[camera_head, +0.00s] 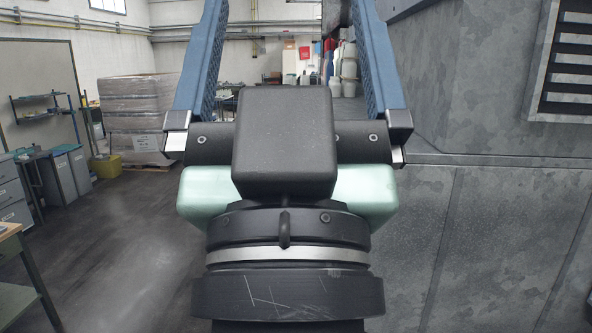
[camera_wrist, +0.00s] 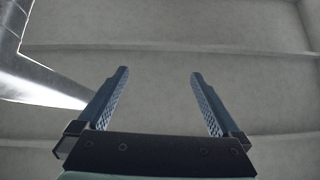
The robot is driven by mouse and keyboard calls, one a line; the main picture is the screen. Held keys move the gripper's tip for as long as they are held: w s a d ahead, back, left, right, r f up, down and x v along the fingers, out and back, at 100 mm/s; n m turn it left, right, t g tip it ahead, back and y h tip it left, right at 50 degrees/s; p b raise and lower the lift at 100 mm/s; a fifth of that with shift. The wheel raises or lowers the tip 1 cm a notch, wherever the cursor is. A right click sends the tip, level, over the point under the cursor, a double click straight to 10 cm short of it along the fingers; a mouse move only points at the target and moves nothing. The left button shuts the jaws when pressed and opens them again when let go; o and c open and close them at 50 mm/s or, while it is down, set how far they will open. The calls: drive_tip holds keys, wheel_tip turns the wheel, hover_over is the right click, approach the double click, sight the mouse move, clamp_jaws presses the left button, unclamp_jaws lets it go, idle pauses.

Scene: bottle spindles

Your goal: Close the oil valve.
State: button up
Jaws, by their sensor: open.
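My gripper (camera_head: 285,8) fills the middle of the head view, with its two blue fingers pointing up and spread wide apart. In the wrist view my gripper (camera_wrist: 159,72) is also open, with nothing between the fingers. I cannot make out an oil valve in either view. Part of the head view behind my gripper and wrist is hidden.
A large grey metal machine housing (camera_head: 480,215) stands close on the right, with a dark vent (camera_head: 568,60) near its top. The floor (camera_head: 130,245) at left is clear.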

drive_tip(key=shift+s+d+r, duration=0.25)
drive_tip(key=shift+s+r, duration=0.1)
drive_tip(key=shift+s, duration=0.2)
drive_tip(key=shift+c, duration=0.3)
